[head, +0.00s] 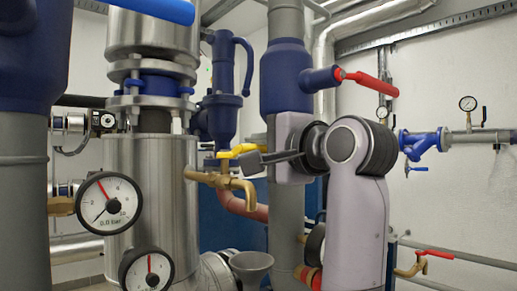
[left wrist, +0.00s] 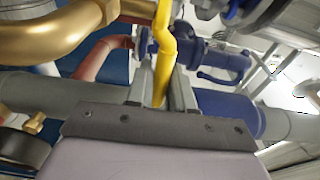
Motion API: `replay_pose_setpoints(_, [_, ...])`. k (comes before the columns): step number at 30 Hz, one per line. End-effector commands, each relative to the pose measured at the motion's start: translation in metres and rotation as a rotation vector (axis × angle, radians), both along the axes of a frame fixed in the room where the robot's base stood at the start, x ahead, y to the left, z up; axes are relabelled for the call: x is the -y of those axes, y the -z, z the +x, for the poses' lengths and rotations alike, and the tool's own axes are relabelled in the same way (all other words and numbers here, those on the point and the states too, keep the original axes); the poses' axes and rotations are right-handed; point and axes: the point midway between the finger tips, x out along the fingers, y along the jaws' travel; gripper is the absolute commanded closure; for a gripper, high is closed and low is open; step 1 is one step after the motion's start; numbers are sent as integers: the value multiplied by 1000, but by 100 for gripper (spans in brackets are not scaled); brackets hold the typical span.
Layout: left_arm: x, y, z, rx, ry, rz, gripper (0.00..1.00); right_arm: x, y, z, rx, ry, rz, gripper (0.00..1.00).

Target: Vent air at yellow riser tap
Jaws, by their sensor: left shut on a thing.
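The yellow tap handle (head: 236,151) sits on a brass tap (head: 212,179) whose spout (head: 246,189) bends downward. The handle lies roughly crosswise in the head view. My left gripper (head: 264,160) reaches it from the right and is shut on its right part. In the left wrist view the yellow handle (left wrist: 164,65) runs between the two grey fingers, and the brass pipe (left wrist: 70,45) curves at the upper left. The fingertips are partly hidden behind the handle. No water shows at the spout. My right gripper is not in view.
A grey funnel (head: 251,264) stands below the spout. Pressure gauges (head: 108,203) stand at the left front beside a steel cylinder (head: 150,215). A red-handled valve (head: 368,82) is above my arm, and another red handle (head: 435,254) is low on the right.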

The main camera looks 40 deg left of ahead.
Motion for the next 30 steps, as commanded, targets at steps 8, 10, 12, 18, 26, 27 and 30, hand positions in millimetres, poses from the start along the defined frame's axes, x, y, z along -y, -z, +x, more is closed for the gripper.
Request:
replay_pose_setpoints(8, [-8,-1,1,-2,-123,-1,100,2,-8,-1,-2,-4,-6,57])
replay_pose_setpoints(10, [-8,0,1,-1,-132,-1,100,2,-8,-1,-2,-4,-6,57])
replay_pose_setpoints(12, [-8,0,1,0,-133,-1,100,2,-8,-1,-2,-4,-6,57])
replay_pose_setpoints(18, [-8,0,0,0,-133,-1,69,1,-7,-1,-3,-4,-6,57])
replay_pose_setpoints(26, [-8,0,1,0,-131,0,57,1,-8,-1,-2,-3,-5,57])
replay_pose_setpoints(27, [-8,0,1,0,-131,0,57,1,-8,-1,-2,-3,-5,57])
replay_pose_setpoints(30, [-8,0,1,0,-130,0,57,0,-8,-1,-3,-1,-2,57])
